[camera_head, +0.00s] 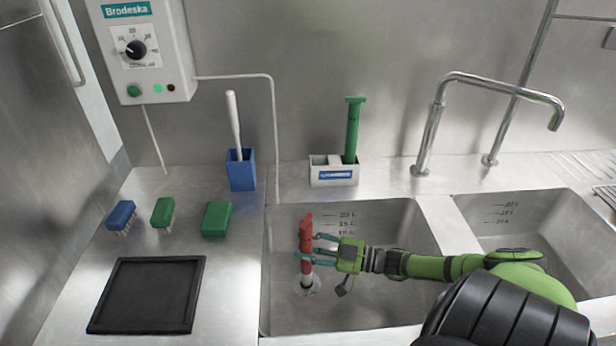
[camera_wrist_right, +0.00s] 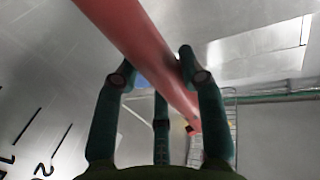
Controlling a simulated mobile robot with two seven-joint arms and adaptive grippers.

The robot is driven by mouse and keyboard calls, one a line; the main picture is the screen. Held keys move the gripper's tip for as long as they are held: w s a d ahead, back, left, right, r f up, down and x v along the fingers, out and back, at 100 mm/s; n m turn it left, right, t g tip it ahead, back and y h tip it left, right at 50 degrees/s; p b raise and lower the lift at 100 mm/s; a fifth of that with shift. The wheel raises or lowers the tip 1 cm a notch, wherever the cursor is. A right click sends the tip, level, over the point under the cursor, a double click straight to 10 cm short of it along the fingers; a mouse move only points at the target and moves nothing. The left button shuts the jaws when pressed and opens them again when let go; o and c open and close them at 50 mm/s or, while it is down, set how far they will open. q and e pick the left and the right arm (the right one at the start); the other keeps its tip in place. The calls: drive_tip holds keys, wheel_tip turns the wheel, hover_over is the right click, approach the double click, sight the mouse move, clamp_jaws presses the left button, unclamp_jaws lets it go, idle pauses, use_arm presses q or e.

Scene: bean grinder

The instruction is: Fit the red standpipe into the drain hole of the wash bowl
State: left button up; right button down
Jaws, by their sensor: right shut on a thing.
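The red standpipe (camera_head: 306,228) stands nearly upright in the left wash bowl (camera_head: 380,295). My right gripper (camera_head: 313,247) reaches in from the right and is shut around the pipe's middle. In the right wrist view the red standpipe (camera_wrist_right: 145,45) runs slantwise between the dark fingers of my right gripper (camera_wrist_right: 155,70). The round drain (camera_head: 307,287) shows on the bowl floor at the pipe's lower end. I cannot tell whether the pipe's end is in the hole or just above it. My left gripper is not in view.
A second bowl (camera_head: 520,212) lies to the right, partly behind my arm. A tap (camera_head: 432,130) stands behind the bowls. A white caddy (camera_head: 334,176) with a green tube (camera_head: 352,130) sits behind the left bowl. Brushes, a blue holder (camera_head: 241,172) and a black tray (camera_head: 150,293) are left.

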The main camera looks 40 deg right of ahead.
drive_tip(key=shift+f+b, duration=1.15)
drive_tip(key=shift+f, duration=0.25)
drive_tip(key=shift+a+f+b, duration=0.25)
drive_tip(key=shift+f+b, duration=0.15)
drive_tip(key=shift+f, duration=0.1)
drive_tip(key=c, duration=0.7)
unclamp_jaws()
drive_tip(key=shift+o, duration=0.2)
drive_tip(key=shift+f, duration=0.1)
drive_tip(key=shift+s, duration=0.1)
